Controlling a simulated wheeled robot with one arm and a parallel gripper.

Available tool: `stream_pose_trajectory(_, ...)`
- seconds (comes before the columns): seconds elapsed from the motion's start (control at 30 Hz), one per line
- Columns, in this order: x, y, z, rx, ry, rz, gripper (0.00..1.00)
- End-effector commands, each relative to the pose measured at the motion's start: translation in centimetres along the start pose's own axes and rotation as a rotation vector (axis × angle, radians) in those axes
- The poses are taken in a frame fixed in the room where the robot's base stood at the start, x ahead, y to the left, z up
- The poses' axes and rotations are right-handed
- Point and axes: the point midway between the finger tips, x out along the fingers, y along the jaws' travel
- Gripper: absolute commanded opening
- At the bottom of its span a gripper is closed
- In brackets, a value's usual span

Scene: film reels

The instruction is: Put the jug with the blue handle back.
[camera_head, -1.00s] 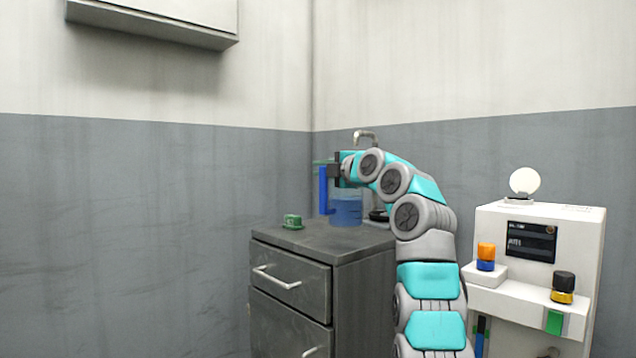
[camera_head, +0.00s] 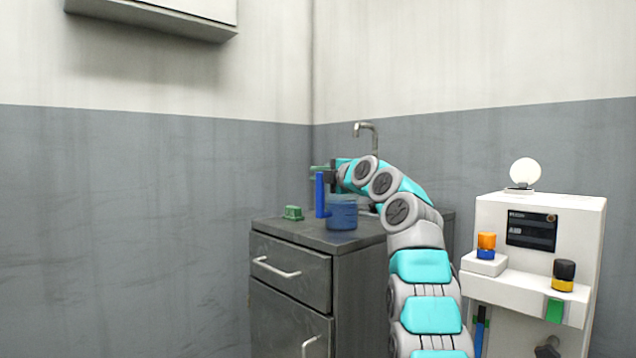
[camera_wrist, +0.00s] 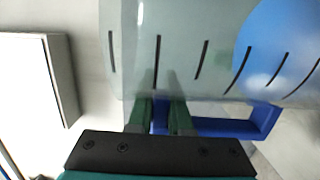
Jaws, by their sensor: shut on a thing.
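The clear jug (camera_head: 341,215) holds blue liquid and stands out over the dark cabinet top, looking upright in the head view. Its blue handle (camera_head: 319,196) is on its left side. My gripper (camera_head: 332,178) is shut on the handle, with the arm reaching in from the right. In the wrist view, the green fingers (camera_wrist: 160,117) are on either side of part of the blue handle (camera_wrist: 225,127), and the marked jug wall (camera_wrist: 180,50) fills the upper middle. I cannot tell whether the jug's base touches the cabinet top.
A small green object (camera_head: 293,212) lies on the cabinet (camera_head: 290,232), left of the jug. A metal tap (camera_head: 366,132) rises behind my arm. A white machine (camera_head: 540,235) with orange-blue and black-yellow pieces stands at the right. A white wall box (camera_head: 155,15) hangs upper left.

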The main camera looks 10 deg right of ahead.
Motion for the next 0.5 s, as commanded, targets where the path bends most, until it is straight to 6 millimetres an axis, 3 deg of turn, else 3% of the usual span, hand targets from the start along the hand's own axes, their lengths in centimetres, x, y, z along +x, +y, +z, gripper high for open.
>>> stream_pose_trajectory(0.3,-0.03,-0.11,-0.03,-0.001,0.001,0.002,0.00)
stream_pose_trajectory(0.33,-0.02,-0.14,-0.04,-0.001,0.001,0.002,0.18)
stream_pose_trajectory(0.5,-0.02,-0.07,-0.03,0.000,0.001,0.001,0.38)
